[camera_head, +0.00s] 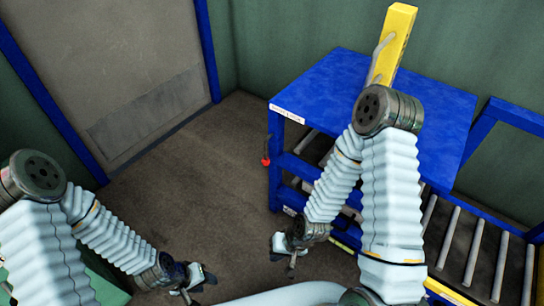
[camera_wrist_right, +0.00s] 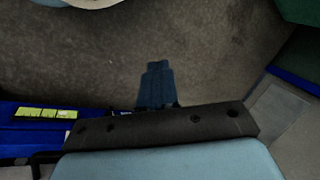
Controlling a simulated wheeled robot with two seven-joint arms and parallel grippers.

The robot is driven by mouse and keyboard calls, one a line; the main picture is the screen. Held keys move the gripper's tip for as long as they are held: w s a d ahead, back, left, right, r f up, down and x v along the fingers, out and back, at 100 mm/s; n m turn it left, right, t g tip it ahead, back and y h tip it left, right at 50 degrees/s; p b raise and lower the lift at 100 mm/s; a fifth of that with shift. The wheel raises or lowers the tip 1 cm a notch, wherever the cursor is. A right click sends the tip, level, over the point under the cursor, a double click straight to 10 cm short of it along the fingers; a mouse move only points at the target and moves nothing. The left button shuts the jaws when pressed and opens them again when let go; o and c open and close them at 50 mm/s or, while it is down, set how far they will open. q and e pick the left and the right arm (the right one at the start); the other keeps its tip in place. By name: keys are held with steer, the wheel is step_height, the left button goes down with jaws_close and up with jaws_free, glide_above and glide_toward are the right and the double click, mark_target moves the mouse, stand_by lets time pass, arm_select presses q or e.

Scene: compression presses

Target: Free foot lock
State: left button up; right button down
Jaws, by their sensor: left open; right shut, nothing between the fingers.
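A blue press frame (camera_head: 345,85) stands right of centre in the head view, with a yellow post (camera_head: 393,40) on top. A small red-ended lever (camera_head: 266,158) hangs at its left front leg; I cannot tell whether it is the foot lock. My right gripper (camera_head: 290,258) is low in front of the frame's left side, shut and empty. In the right wrist view its fingers (camera_wrist_right: 155,84) show together above the floor. My left gripper (camera_head: 190,285) is open and empty over the floor, further left. My right arm hides part of the frame's lower front.
A roller conveyor (camera_head: 465,245) with blue rails runs at the right of the press. A grey door (camera_head: 110,60) with a blue frame stands at the back left. The brown floor (camera_head: 190,170) between door and press is clear. In the wrist view, a blue beam with a yellow label (camera_wrist_right: 45,113) lies left.

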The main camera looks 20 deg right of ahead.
mark_target(267, 158)
arm_select(q)
steer(key=shift+a+f+b, duration=0.2)
steer(key=shift+f+b, duration=0.4)
steer(key=shift+f, duration=0.05)
arm_select(e)
steer(key=w+d+r+m+t, duration=0.3)
steer(key=w+d+r+m, duration=0.2)
steer(key=w+r, duration=0.3)
steer(key=w+d+r+m+t, duration=0.4)
steer(key=w+d+r, duration=0.2)
steer(key=r, duration=0.6)
steer(key=shift+w+m, duration=0.4)
steer(key=shift+w, duration=0.7)
